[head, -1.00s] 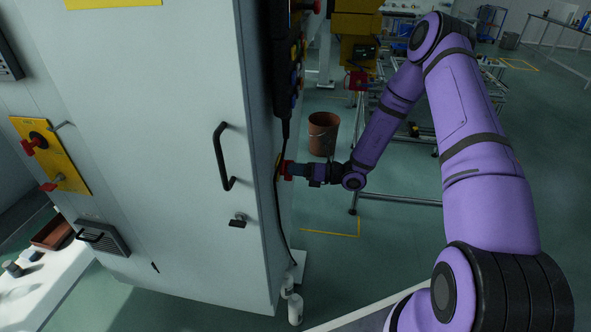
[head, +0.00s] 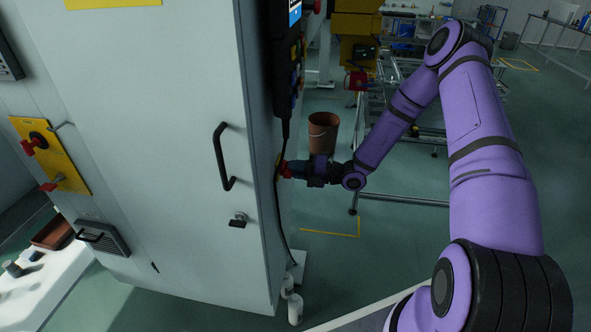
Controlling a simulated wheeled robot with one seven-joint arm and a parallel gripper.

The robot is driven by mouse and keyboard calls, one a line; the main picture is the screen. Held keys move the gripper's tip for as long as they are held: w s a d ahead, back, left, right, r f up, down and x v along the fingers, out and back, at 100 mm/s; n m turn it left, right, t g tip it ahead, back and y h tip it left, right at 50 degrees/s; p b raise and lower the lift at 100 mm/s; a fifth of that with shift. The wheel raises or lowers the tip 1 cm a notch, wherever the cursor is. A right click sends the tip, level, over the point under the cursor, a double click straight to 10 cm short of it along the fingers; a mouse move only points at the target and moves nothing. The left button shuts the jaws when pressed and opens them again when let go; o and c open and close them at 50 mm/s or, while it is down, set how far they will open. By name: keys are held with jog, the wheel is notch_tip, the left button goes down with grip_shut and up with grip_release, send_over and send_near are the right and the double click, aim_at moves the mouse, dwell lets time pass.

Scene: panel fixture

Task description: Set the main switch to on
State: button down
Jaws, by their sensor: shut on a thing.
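The main switch appears to be the red knob (head: 283,168) on a yellow backing on the right side face of the grey cabinet (head: 190,190). My gripper (head: 288,169) is at that side face and shut on the red knob. The fingers and much of the knob are small and partly hidden behind the cabinet edge, so the exact angle of the knob cannot be read. A black pendant (head: 288,70) with coloured buttons hangs above it, and its screen (head: 295,11) is lit blue and white.
A black door handle (head: 224,156) and a latch (head: 238,220) stick out from the cabinet front. A yellow plate (head: 58,155) with red handles is at left. A cable hangs near my gripper. A brown bucket (head: 323,138) and a metal frame stand behind my arm.

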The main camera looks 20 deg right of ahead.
jog(key=shift+f+m, duration=0.1)
jog(key=shift+m, duration=0.5)
jog(key=c, duration=1)
grip_release()
jog(key=shift+c, duration=0.2)
jog(key=v, duration=1.1)
